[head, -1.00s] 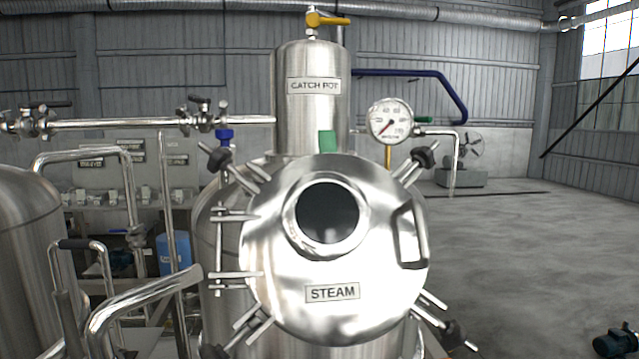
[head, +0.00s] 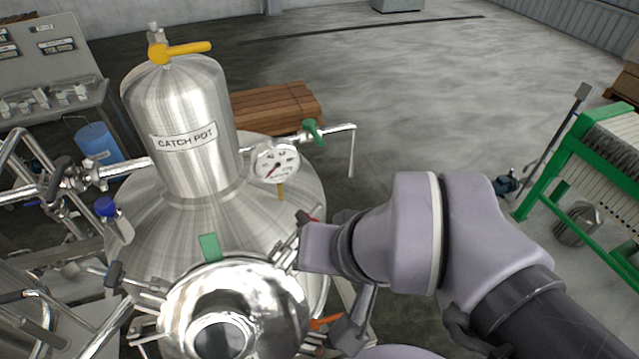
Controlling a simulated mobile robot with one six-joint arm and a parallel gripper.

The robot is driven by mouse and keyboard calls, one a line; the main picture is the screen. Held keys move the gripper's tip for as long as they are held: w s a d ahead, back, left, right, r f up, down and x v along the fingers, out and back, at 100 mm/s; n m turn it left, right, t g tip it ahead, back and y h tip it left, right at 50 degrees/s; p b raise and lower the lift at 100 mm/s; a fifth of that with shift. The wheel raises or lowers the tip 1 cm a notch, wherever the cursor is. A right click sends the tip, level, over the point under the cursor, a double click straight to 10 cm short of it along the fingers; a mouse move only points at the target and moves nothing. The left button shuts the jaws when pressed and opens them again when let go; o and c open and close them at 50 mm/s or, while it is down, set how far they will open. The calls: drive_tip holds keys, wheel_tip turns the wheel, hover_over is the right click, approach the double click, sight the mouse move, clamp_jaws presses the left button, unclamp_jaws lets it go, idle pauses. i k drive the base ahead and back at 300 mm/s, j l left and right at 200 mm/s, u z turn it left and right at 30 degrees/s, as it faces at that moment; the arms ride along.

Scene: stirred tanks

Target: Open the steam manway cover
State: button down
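The steam manway cover (head: 262,310) is a round polished lid with a dark sight glass (head: 222,340). It is at the bottom of the view, seen from above, and its lower part is cut off by the frame edge. It looks seated on the tank's opening. A swing bolt clamp (head: 118,278) shows at its upper left. My gripper (head: 297,242) is at the cover's upper right, by the clamp there. My wrist hides much of that spot, and I cannot tell whether the fingers touch the clamp or are open. The cover's handle and STEAM label are not clearly visible.
The catch pot (head: 182,165) with a yellow valve handle (head: 190,48) rises behind the cover. A pressure gauge (head: 276,163) and a green-handled valve (head: 312,132) stand close above my gripper. Pipes crowd the left. A green filter press (head: 560,150) stands right; open floor lies behind.

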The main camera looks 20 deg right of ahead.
sight(236, 309)
drive_tip(key=u, duration=1.25)
drive_tip(key=k+j, duration=0.15)
drive_tip(key=j, duration=0.15)
drive_tip(key=k+j+z, duration=0.15)
drive_tip(key=j, duration=0.2)
drive_tip(key=k+j, duration=0.1)
drive_tip(key=j, duration=0.2)
